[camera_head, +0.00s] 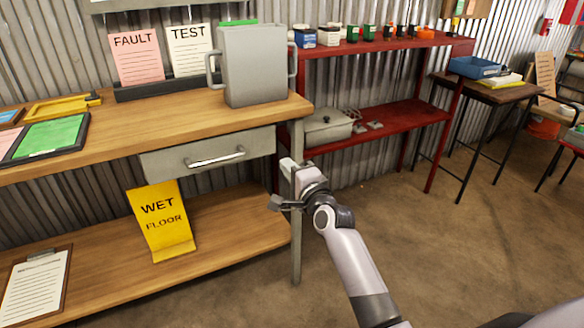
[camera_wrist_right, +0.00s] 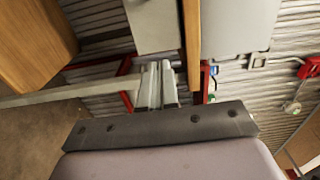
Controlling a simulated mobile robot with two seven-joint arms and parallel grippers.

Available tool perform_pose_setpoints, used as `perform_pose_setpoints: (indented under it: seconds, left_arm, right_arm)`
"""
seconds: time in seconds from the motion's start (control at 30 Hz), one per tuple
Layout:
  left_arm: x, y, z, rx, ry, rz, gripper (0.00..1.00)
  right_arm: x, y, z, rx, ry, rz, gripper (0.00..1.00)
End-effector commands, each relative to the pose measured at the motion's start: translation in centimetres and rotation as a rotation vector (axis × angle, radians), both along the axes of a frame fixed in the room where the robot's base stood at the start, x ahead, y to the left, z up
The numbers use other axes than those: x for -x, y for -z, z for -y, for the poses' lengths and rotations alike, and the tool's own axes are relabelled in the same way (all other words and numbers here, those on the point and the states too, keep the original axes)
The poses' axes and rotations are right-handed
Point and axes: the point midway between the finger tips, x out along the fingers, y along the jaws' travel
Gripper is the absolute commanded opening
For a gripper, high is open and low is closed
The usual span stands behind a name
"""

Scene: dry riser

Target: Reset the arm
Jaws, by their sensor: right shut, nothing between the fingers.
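My right arm comes in from the bottom right of the head view. Its gripper (camera_head: 279,203) is in front of the right front leg of the wooden workbench (camera_head: 188,119), below the drawer's level. The fingers are shut and hold nothing. In the right wrist view the closed fingers (camera_wrist_right: 157,84) show at the centre, with the bench and its leg at the left. I cannot tell whether the gripper touches the leg. My left gripper is not in view.
A grey two-handled container (camera_head: 253,68) stands at the bench's right end. The drawer (camera_head: 209,155) looks shut. A yellow wet-floor sign (camera_head: 161,220) and a clipboard (camera_head: 36,287) are on the lower shelf. A red shelf unit (camera_head: 385,124) stands behind.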

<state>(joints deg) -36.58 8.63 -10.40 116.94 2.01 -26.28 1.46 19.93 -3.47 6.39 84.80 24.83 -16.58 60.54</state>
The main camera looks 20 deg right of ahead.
Motion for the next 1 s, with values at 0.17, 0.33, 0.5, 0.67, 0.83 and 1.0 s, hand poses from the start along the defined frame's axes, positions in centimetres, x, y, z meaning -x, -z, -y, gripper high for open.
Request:
perform_pose_setpoints:
  seconds: [0.17, 0.33, 0.5, 0.67, 0.83, 1.0]
  left_arm:
    - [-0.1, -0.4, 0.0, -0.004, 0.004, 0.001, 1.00]
    - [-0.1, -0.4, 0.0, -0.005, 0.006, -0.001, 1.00]
    - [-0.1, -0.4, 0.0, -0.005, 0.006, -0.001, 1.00]
    - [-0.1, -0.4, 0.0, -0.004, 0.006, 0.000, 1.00]
    - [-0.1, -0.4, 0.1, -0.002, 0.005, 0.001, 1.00]
    - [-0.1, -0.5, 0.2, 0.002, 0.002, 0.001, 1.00]
  right_arm:
    - [1.2, 0.0, 0.1, -0.001, 0.001, 0.000, 0.00]
    - [1.5, 0.0, 0.1, 0.001, 0.000, -0.001, 0.00]
    - [3.2, 2.4, -0.2, 0.115, -0.013, -0.042, 0.00]
    - [8.1, 7.9, -1.1, 0.419, -0.074, -0.139, 0.00]
    - [15.0, 13.5, -2.6, 0.787, -0.199, -0.235, 0.00]
    - [22.3, 17.5, -4.3, 1.112, -0.362, -0.293, 0.00]
